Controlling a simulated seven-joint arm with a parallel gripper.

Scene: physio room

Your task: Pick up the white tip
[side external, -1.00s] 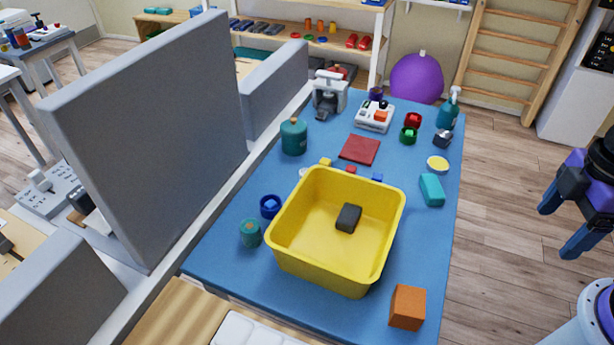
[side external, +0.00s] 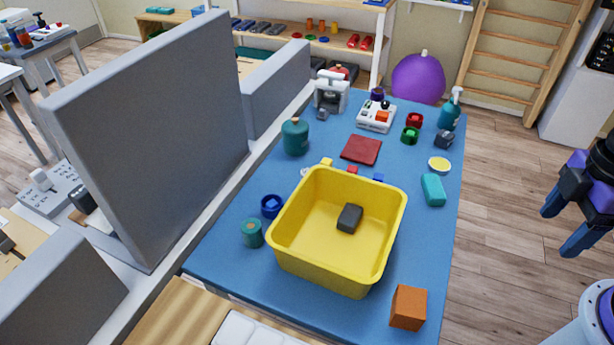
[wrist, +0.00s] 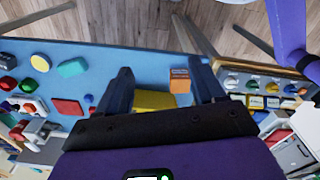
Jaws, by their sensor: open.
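A small white piece (side external: 307,174), possibly the white tip, lies on the blue table just behind the far left corner of the yellow bin. The bin hides part of it, and its shape is too small to tell. I cannot make it out in the wrist view. My gripper (side external: 560,230) is open and empty, off the right side of the table and well away from that piece. In the wrist view its two fingers (wrist: 159,72) are spread apart, with nothing held between them.
The yellow bin (side external: 287,252) holds a dark block (side external: 349,218). An orange block (side external: 408,307) stands at the near right. A red mat (side external: 361,150), a teal block (side external: 433,190) and a green jar (side external: 295,137) are around it. A tall grey panel (side external: 150,140) borders the left.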

